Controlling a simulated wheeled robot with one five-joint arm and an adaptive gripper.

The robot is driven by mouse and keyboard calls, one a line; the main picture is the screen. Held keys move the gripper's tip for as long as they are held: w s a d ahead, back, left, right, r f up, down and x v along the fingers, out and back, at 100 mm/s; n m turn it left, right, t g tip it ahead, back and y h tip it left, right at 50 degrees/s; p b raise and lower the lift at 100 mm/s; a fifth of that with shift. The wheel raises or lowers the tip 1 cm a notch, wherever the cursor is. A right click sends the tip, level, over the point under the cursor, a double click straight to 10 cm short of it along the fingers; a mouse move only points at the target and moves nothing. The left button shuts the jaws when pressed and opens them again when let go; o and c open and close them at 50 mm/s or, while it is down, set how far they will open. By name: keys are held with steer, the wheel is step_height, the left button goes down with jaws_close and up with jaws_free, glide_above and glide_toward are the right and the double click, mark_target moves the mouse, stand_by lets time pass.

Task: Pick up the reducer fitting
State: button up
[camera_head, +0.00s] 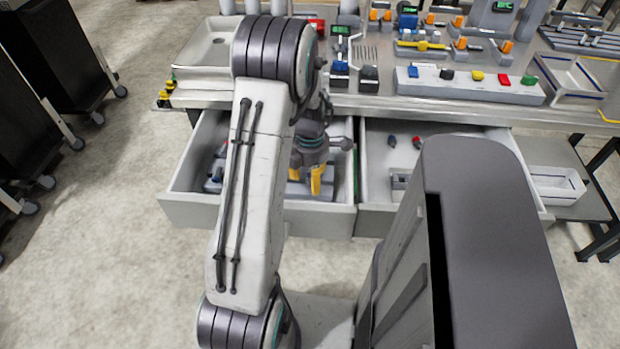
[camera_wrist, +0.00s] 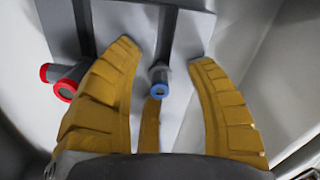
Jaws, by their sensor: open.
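A small grey fitting with a blue ring (camera_wrist: 159,88), which looks like the reducer fitting, lies on a light grey holder plate (camera_wrist: 232,14) in the wrist view. Its narrow blue end faces the camera. My gripper (camera_wrist: 163,54) is open, with yellow fingers to the left and right of the fitting and a third finger below it. I see no contact with the fitting. In the head view my gripper (camera_head: 307,179) is inside the left open drawer (camera_head: 185,208), and my arm hides much of that drawer.
A grey fitting with red-ringed ends (camera_wrist: 67,90) lies beside the left finger. The drawer walls rise close around my gripper. A second open drawer (camera_head: 380,135) adjoins on the right. The workbench (camera_head: 345,103) above holds several dispensers and parts.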

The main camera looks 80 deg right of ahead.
steer(key=shift+c, duration=0.4)
steer(key=c, duration=0.9)
